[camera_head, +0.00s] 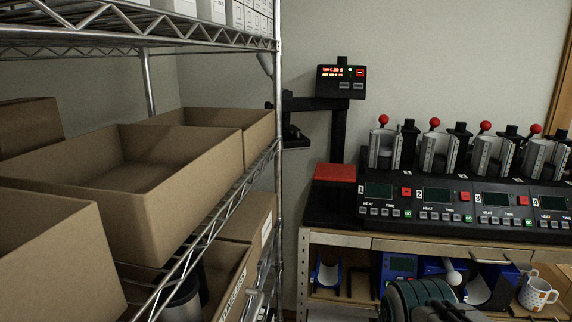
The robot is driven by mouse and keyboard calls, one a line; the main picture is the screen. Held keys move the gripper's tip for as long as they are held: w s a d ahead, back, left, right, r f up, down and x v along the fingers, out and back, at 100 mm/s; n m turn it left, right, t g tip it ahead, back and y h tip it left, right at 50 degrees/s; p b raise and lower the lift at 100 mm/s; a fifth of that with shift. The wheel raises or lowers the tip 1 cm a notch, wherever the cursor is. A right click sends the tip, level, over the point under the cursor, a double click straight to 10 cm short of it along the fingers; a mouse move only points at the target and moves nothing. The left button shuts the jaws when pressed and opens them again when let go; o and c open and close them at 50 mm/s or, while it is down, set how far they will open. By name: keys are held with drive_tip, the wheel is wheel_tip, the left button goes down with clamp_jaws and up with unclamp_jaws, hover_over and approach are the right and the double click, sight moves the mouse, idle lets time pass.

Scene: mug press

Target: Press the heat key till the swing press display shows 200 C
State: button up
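The swing press (338,130) stands at the left end of the bench, with a black post, a swing arm reaching left and a red pad at its base. Its control box (341,82) is on top. The display (333,72) on the box shows two lit red lines, too small to read surely. Two grey keys (351,86) sit below it, their labels unreadable, so I cannot tell which is heat. A dark ribbed part of my arm shows at the bottom centre right, well below the box. My gripper's fingertips cannot be made out there.
A wire shelf (278,120) with cardboard boxes (150,190) fills the left. A row of mug presses (450,205) with red-knobbed levers stands on the bench, right of the swing press. A patterned mug (536,295) sits on the lower shelf. Open wall surrounds the control box.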

clamp_jaws()
idle(1.5)
